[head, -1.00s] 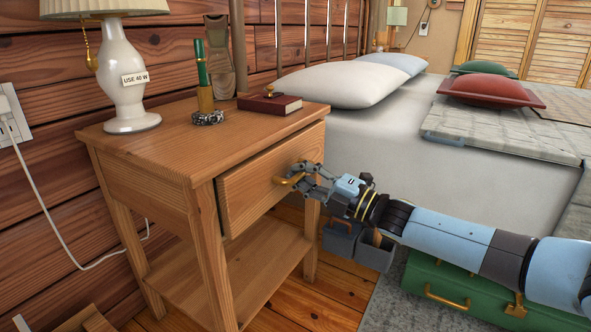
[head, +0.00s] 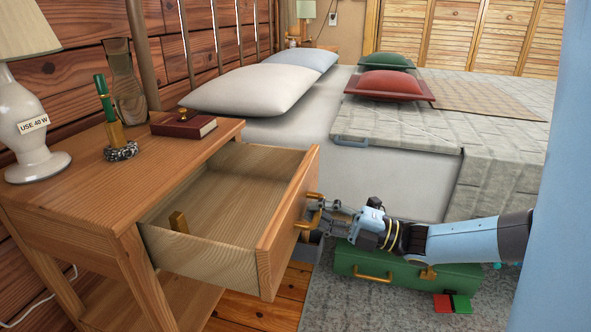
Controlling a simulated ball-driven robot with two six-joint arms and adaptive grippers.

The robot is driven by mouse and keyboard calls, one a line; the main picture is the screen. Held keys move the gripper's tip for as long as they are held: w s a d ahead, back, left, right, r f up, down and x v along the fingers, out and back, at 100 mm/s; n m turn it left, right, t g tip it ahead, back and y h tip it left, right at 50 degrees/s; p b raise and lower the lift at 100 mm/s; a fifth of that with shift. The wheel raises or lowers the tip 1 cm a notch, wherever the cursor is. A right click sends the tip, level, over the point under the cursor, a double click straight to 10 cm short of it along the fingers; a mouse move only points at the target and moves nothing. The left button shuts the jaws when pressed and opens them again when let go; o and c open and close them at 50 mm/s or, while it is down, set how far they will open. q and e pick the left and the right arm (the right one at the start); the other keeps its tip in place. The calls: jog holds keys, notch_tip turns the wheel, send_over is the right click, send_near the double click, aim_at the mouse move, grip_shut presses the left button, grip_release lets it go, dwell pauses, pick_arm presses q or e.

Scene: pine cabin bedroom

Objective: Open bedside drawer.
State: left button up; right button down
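The bedside drawer (head: 283,232) is pulled well out of the wooden nightstand (head: 95,180), and its inside shows. A small brass-coloured block (head: 178,222) is in the drawer near its left side; the rest of the drawer floor I can see looks bare. The brass drawer handle (head: 303,224) is on the drawer front. My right gripper (head: 313,216) is at this handle, reaching in from the right, with its fingers closed around it; the fingertips are partly hidden by the handle. My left gripper is not in view.
On the nightstand are a white lamp (head: 30,135), a green candle (head: 104,97) in a holder, a glass vase (head: 122,85) and a red book (head: 184,126). The bed (head: 390,180) stands behind. A green case (head: 400,262) lies on the rug below my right arm.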

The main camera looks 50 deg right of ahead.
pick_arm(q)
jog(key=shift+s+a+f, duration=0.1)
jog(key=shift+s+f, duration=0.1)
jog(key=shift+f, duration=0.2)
pick_arm(e)
jog(key=shift+s+d+f, duration=0.15)
jog(key=shift+s+d, duration=0.1)
jog(key=shift+s, duration=0.4)
jog(key=c, duration=2)
grip_release()
jog(key=o, duration=0.7)
jog(key=shift+w, duration=0.1)
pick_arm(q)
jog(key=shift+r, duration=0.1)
pick_arm(e)
jog(key=v, duration=1.2)
